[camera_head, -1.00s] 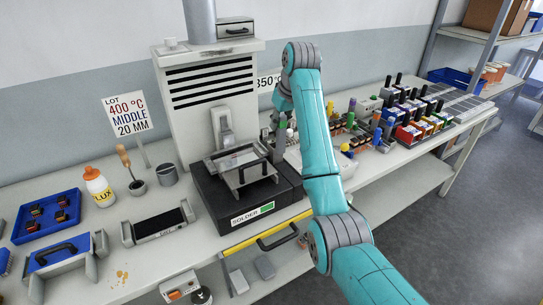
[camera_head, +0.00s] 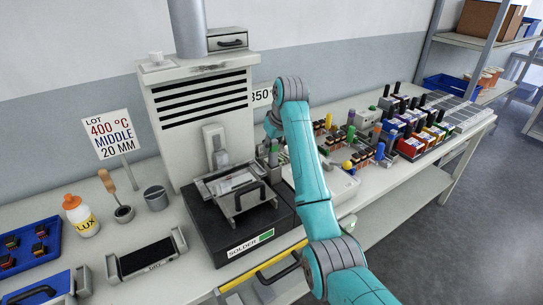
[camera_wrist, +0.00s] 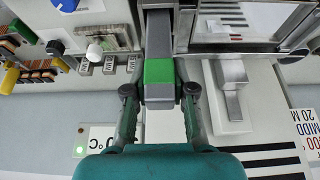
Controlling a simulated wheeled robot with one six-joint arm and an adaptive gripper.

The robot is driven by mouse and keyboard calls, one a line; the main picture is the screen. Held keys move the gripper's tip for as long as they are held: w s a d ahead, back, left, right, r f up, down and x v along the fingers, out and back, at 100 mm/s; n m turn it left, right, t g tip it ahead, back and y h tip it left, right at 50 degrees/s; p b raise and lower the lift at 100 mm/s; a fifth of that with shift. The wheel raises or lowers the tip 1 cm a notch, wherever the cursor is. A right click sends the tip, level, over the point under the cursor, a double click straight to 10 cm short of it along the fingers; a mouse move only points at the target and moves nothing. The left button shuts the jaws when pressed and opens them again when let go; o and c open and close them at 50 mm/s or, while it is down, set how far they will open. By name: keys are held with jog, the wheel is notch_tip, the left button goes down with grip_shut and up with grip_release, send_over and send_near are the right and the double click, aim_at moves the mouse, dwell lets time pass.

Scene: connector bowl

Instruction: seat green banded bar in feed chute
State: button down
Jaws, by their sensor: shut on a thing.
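The green banded bar (camera_wrist: 159,72) is in the wrist view, a grey bar with a bright green band. My gripper (camera_wrist: 159,92) is shut on it, one finger on each side. The bar's far part runs up toward the top of the picture, beside the solder bath. In the head view my gripper (camera_head: 273,150) is just right of the solder unit (camera_head: 240,205), partly hidden by my arm. I cannot clearly tell the feed chute from the parts around the bar, nor whether the bar touches it.
A grey lever on a white plate (camera_wrist: 232,90) is close right of my gripper in the wrist view. A white panel with knobs (camera_wrist: 95,45) is to the left. In the head view, coloured components and bins (camera_head: 425,135) crowd the bench at right.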

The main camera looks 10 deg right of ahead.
aim_at(272, 155)
jog(key=shift+f, duration=1.7)
jog(key=shift+f, duration=0.1)
